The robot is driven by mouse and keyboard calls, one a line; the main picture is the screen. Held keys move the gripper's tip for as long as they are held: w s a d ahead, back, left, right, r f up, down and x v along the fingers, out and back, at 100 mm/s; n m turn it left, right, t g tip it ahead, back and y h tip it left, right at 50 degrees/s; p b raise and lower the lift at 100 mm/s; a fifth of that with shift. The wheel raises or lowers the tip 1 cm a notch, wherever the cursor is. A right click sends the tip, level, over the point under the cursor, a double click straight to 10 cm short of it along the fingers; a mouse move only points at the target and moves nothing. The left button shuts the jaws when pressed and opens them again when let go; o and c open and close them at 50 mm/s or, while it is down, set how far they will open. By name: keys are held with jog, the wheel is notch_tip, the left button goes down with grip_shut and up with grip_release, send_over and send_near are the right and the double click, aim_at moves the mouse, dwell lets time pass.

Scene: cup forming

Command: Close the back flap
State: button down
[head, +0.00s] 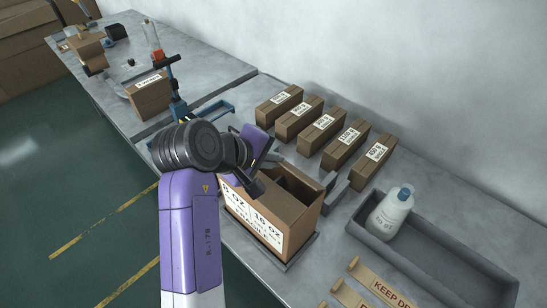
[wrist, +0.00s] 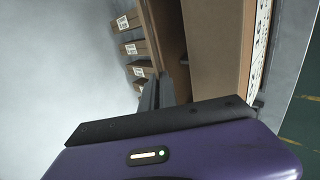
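An open cardboard box (head: 262,223) with a large printed label on its front stands at the middle of the bench in the head view. Its dark inside shows from above. A brown flap or panel (head: 308,185) shows along its far right side, but I cannot tell clearly which flap is the back one. My gripper (head: 262,172) is at the left end of the box's top opening and hides part of it. In the wrist view a large brown panel of the box (wrist: 212,50) lies just beyond my gripper's dark edge. I cannot tell whether the fingers are open, and nothing is seen held.
A row of several small labelled boxes (head: 322,126) stands behind the box. A grey tray (head: 450,262) with a white bottle (head: 390,213) is at the right. Flat cardboard pieces (head: 372,287) lie in front. A blue-and-black device (head: 179,108) stands at the left.

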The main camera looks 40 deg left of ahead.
jog(key=f+t+b, duration=0.1)
jog(key=t+b, duration=0.1)
jog(key=shift+s+f+t, duration=0.4)
jog(key=shift+s+f+t+h+b, duration=0.2)
jog(key=shift+s+t+h+b, duration=0.1)
jog(key=shift+t+b, duration=0.55)
jog(key=c, duration=1.6)
grip_release()
jog(key=shift+c, duration=0.2)
jog(key=shift+r, duration=0.1)
